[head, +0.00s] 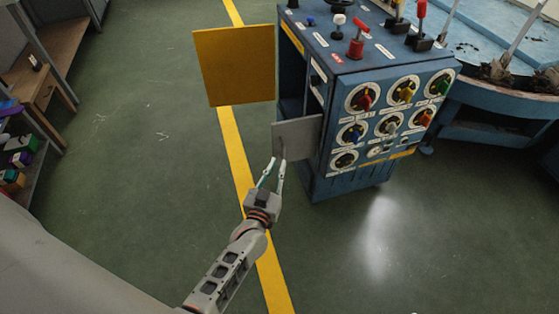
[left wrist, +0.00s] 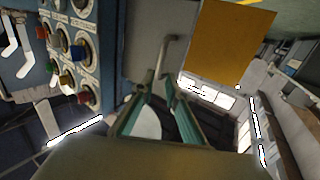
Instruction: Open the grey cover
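The grey cover (head: 300,134) stands swung out to the left from the side of the blue cabinet (head: 345,190), with the opening behind it dark. The cover also shows in the left wrist view (left wrist: 130,35), with its bar handle (left wrist: 168,48). My left gripper (head: 278,161) is at the near side of the cover, by the handle. In the left wrist view its fingers (left wrist: 160,77) are apart, and the handle's lower end appears between or just beyond the tips. Contact cannot be made out. My right gripper is not in view.
A yellow door (head: 235,65) stands open beyond the grey cover; it also shows in the left wrist view (left wrist: 235,40). The cabinet's front carries several coloured knobs, with levers on top. Shelving (head: 22,150) stands at the left. The green floor between is clear.

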